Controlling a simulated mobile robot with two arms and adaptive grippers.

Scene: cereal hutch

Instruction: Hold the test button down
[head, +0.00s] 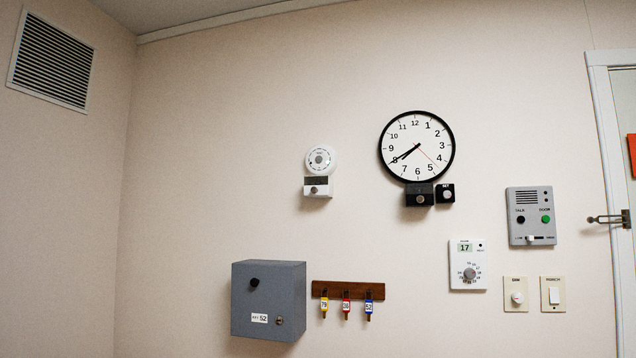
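A round white alarm-like device (321,160) is on the back wall, left of the clock. It has a grey round centre with small lettering too small to read. A small white box (318,192) with a dark upper strip and a round metallic button or knob sits just below it. I cannot read a "test" label on any button. Neither of my grippers is in the head view, and nothing is touching the device.
A black-rimmed clock (417,147) hangs to the right. A grey intercom (531,215), thermostat (468,265) and switch plates are farther right, beside a door frame (608,180). Below are a grey key box (268,301) and a key rack (336,290).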

